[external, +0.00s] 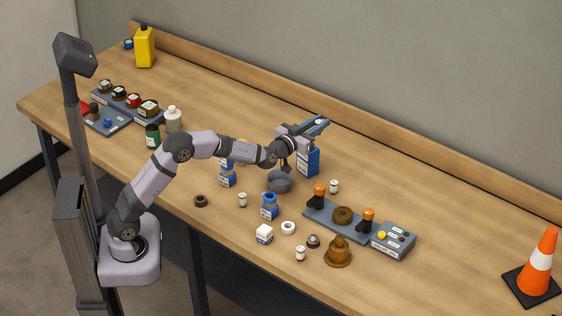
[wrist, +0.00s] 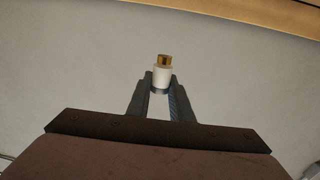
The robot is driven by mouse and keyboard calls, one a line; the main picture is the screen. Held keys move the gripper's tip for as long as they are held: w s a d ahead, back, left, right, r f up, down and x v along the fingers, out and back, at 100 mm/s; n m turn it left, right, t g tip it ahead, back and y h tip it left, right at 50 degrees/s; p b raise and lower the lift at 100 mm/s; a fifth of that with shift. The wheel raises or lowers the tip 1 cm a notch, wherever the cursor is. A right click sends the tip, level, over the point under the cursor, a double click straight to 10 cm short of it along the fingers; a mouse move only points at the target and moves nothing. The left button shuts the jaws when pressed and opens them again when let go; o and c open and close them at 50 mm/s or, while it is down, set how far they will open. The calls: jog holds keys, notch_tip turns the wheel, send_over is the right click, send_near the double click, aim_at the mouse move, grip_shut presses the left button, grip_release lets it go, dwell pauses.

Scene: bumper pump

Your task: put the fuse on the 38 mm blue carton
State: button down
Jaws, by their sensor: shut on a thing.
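My gripper (external: 321,122) points sideways toward the wall, above the tall blue carton (external: 308,161). In the wrist view my gripper (wrist: 161,88) is shut on a small white cylinder with an amber end, apparently the fuse (wrist: 162,73). It is held clear of the bench. Other blue-and-white cartons stand on the bench: one (external: 227,180) below my forearm, one (external: 269,213) with a blue ring on top, and a small, mostly white one (external: 264,235) in front. Their size marks are too small to read, so I cannot tell which is 38 mm.
A grey bowl (external: 279,182) stands below my wrist. Small white cylinders (external: 334,186) stand loose nearby. A grey panel (external: 337,221) with orange-topped levers lies right of centre, beside a brown bell-shaped part (external: 338,252). A traffic cone (external: 540,262) stands at far right. The back right bench is clear.

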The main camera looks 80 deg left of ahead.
jog(key=s+a+r+y, duration=0.1)
jog(key=s+a, duration=0.1)
jog(key=a, duration=0.3)
jog(key=shift+n+g, duration=0.4)
jog(key=shift+s+a+f+p, duration=0.1)
jog(key=shift+f+p, duration=0.3)
jog(key=shift+f, duration=2.05)
jog(key=shift+s+f+p, duration=0.1)
jog(key=shift+f+p, duration=0.25)
jog(key=shift+f, duration=2.05)
jog(key=shift+f, duration=0.15)
jog(key=c, duration=1.6)
grip_release()
